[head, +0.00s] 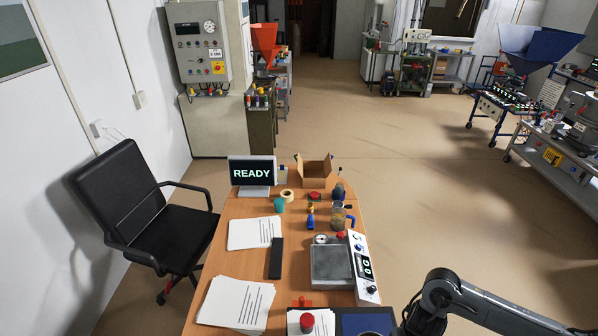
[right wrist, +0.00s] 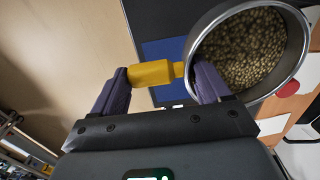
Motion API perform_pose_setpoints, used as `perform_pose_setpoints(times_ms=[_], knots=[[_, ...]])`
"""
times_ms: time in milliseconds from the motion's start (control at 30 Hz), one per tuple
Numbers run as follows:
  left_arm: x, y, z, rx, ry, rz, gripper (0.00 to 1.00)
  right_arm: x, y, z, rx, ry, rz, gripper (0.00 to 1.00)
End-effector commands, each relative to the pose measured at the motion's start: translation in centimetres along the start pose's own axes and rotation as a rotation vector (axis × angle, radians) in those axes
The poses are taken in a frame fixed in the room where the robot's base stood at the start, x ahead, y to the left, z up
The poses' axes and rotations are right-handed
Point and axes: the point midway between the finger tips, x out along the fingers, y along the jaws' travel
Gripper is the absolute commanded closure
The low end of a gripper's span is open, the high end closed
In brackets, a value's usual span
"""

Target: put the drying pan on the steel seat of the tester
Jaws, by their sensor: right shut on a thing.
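The drying pan (right wrist: 252,52) is a round steel pan filled with tan granules, seen in the right wrist view. My right gripper (right wrist: 160,84) is shut on its yellow handle (right wrist: 150,73). The pan is outside the head view, where only my right arm shows at the bottom right. The tester stands on the desk in the head view, with a grey steel seat (head: 331,266) and a white control panel (head: 363,267) at its right side. The seat looks bare. My left gripper is not in view.
A dark tray with a blue mat (head: 370,324) lies at the desk's near edge. It also shows beneath the pan in the right wrist view (right wrist: 160,52). Papers (head: 238,304), a black bar (head: 275,258) and a jar (head: 338,218) stand around the tester.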

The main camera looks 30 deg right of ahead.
Motion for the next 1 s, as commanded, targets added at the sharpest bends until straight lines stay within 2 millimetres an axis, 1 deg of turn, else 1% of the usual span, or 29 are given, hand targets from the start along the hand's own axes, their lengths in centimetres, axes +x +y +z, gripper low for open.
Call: perform_pose_setpoints(times_ms=[33, 267, 533, 767, 1000], knots=[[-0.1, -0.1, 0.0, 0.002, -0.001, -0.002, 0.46, -0.7, -0.4, -0.7, -0.001, 0.007, -0.003, 0.72], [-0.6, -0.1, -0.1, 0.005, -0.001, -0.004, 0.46, -3.0, -2.5, -2.9, -0.009, 0.009, -0.004, 0.72], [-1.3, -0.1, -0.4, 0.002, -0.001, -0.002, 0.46, -5.9, -6.0, -5.0, -0.041, 0.008, -0.003, 0.72], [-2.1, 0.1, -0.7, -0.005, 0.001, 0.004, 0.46, -9.1, -10.2, -6.6, -0.097, 0.008, -0.002, 0.72], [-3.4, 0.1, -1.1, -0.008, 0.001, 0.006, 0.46, -13.2, -15.9, -7.7, -0.197, 0.008, -0.002, 0.72]])
